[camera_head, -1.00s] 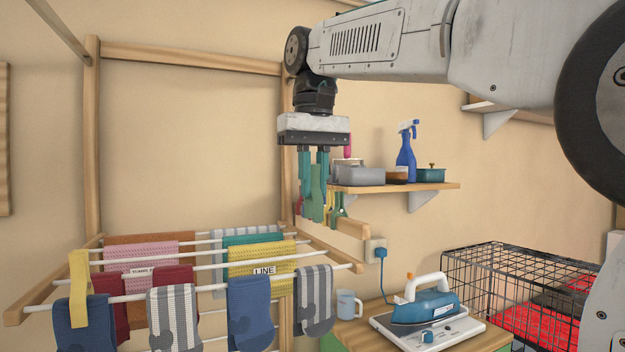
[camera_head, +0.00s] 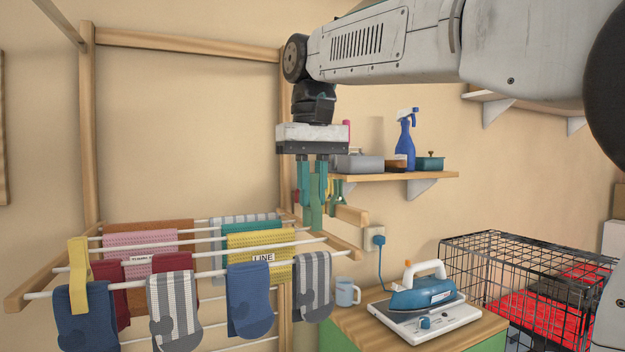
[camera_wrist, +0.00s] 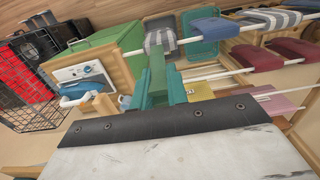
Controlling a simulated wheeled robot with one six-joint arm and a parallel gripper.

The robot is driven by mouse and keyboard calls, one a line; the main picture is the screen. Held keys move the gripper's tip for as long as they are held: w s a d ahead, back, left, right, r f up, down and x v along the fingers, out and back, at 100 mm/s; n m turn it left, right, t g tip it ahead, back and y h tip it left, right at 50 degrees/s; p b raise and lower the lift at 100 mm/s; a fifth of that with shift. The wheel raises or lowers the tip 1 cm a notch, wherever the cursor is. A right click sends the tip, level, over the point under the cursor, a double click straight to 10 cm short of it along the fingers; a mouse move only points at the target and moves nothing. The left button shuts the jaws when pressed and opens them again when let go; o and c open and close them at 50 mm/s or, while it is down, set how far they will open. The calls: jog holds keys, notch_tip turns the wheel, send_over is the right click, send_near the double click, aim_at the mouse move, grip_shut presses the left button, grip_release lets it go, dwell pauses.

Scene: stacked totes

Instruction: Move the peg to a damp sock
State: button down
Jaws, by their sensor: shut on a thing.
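My gripper (camera_head: 313,195) points down, shut on a green peg (camera_head: 316,214), above the right end of the drying rack (camera_head: 333,247). The peg also shows between the teal fingers in the wrist view (camera_wrist: 157,75). Socks hang over the front rods: a blue sock with a yellow strip (camera_head: 80,315) at left, a grey striped sock (camera_head: 174,308), a blue sock (camera_head: 250,300) and another grey striped sock (camera_head: 313,288) at right. Red socks (camera_head: 110,292) hang behind. I cannot tell which sock is damp. The peg is apart from the socks.
A yellow cloth (camera_head: 270,243) carries a LINE label; a pink cloth (camera_head: 140,242) hangs to its left. A wall shelf (camera_head: 400,178) holds a blue spray bottle (camera_head: 406,145). An iron (camera_head: 423,297) and mug (camera_head: 346,292) stand on a cabinet, beside a wire crate (camera_head: 485,260).

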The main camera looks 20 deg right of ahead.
jog(key=shift+f, duration=3.45)
jog(key=c, duration=1.3)
grip_release()
notch_tip(320, 180, up, 8)
jog(key=shift+f, duration=0.15)
jog(key=s+d+f, duration=0.1)
jog(key=s+f, duration=1)
jog(key=f, duration=0.2)
jog(key=s+d+f+t, duration=0.1)
jog(key=s+d+f, duration=0.1)
jog(key=s+f, duration=0.9)
notch_tip(320, 180, down, 3)
jog(key=shift+f, duration=0.15)
